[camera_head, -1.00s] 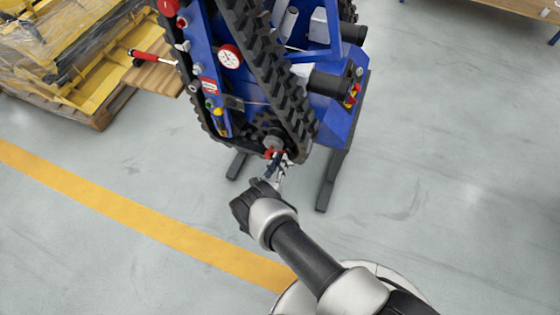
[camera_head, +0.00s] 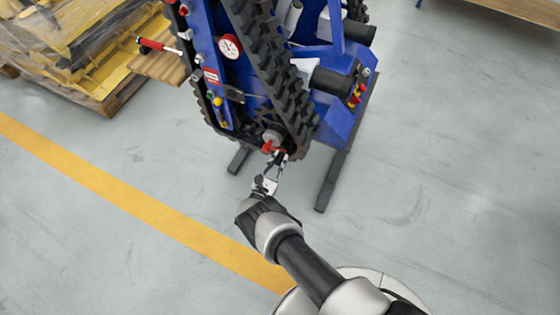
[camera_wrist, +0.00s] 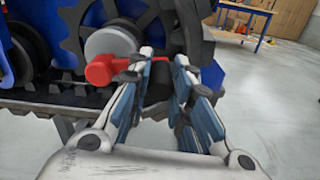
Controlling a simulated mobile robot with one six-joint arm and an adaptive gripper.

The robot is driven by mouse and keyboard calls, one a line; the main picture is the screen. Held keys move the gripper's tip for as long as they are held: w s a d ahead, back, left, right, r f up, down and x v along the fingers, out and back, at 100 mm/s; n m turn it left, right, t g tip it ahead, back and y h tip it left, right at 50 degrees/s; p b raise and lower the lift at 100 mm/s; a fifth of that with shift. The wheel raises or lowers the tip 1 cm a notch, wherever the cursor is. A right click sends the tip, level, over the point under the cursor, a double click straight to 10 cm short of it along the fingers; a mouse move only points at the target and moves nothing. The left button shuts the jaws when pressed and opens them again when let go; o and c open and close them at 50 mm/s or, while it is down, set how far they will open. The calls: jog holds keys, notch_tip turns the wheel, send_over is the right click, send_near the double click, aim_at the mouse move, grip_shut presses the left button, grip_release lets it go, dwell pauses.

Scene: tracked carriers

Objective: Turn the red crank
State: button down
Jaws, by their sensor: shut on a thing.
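The red crank (camera_head: 269,147) sits at the lower end of the blue tracked carrier (camera_head: 229,73), by the bottom of its black track. In the wrist view, the crank's red hub (camera_wrist: 103,72) is at a grey round shaft end, and a red arm runs right from it to the fingers. My gripper (camera_head: 279,157) is at the crank, also seen in the wrist view (camera_wrist: 163,62). Its two blue-padded fingers stand either side of a dark handle piece and are shut on it. The fingers partly hide the crank arm and handle.
A wrapped pallet with yellow parts (camera_head: 75,50) stands at the upper left. A red-handled tool (camera_head: 157,45) is near the carrier's left side. Dark stand legs (camera_head: 333,180) rest on the floor. Open grey floor (camera_head: 460,200) lies right, with a yellow line (camera_head: 130,195) on the left.

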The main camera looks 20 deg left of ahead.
jog(key=shift+d, duration=0.1)
jog(key=c, duration=1.4)
grip_release()
